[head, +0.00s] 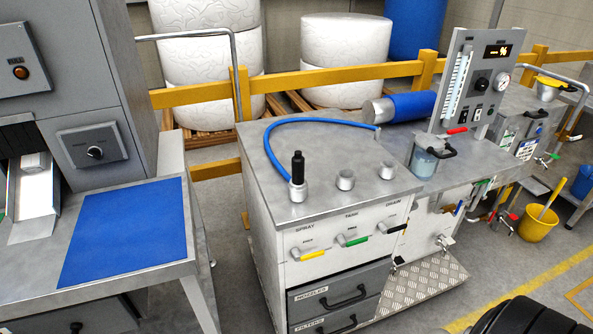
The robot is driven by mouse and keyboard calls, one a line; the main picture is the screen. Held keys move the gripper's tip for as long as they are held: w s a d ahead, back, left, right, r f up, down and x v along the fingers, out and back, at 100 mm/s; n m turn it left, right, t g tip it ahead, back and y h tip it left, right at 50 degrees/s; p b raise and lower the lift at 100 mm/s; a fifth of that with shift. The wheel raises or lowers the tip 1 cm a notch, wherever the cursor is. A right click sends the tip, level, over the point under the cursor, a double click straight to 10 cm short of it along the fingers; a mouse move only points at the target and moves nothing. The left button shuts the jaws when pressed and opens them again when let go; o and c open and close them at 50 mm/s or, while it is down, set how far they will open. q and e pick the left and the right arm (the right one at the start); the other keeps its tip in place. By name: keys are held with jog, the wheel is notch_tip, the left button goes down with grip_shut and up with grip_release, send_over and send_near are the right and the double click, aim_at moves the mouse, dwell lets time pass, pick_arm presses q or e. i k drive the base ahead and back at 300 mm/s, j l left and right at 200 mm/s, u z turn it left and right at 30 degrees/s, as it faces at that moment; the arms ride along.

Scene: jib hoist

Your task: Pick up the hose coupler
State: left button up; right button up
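The hose coupler (298,170) is a black upright grip with a narrower top and a metal lower collar. It stands on the left of three metal ports on the grey cabinet top (325,155), above the label SPRAY. A blue hose (267,137) runs from the coupler's lower part in an arc to the back right of the top. The middle port (345,180) and the right port (388,170) are bare.
Yellow, green and black handled valves (350,241) stick out of the cabinet front above two drawers. A clear jug (424,158) and a gauge panel (478,80) stand to the right. A blue mat (125,232) lies on the left bench. Open floor shows between bench and cabinet.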

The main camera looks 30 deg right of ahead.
aim_at(298, 182)
jog(key=z, duration=1.4)
